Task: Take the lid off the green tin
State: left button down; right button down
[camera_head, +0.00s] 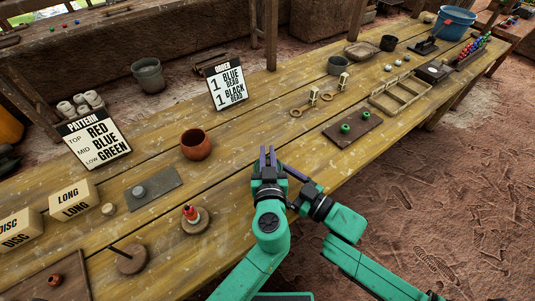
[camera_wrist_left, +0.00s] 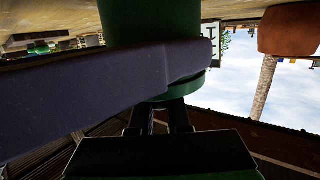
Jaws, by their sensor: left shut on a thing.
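My left gripper (camera_head: 268,158) is over the front part of the table, its dark fingers pointing away from me. In the left wrist view, which appears upside down, a dark finger crosses in front of a green cylindrical tin (camera_wrist_left: 150,18). A green rim (camera_wrist_left: 188,90), which looks like its lid, shows beyond the finger. The gripper is shut on the tin; whether it grips the body or the lid is hard to tell. In the head view I cannot make out the tin behind the gripper. My right gripper (camera_head: 293,174) is close beside the left one; its opening is unclear.
A terracotta pot (camera_head: 196,145) stands left of my grippers; it also shows in the left wrist view (camera_wrist_left: 290,30). A board with two small green pieces (camera_head: 352,129) and a divided tray (camera_head: 400,93) lie to the right. An order sign (camera_head: 226,82) stands behind.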

aim_at(268, 158)
pick_arm(q)
jog(key=shift+r, duration=0.85)
jog(key=shift+r, duration=2)
pick_arm(e)
grip_release()
jog(key=v, duration=1.2)
jog(key=shift+s, duration=0.1)
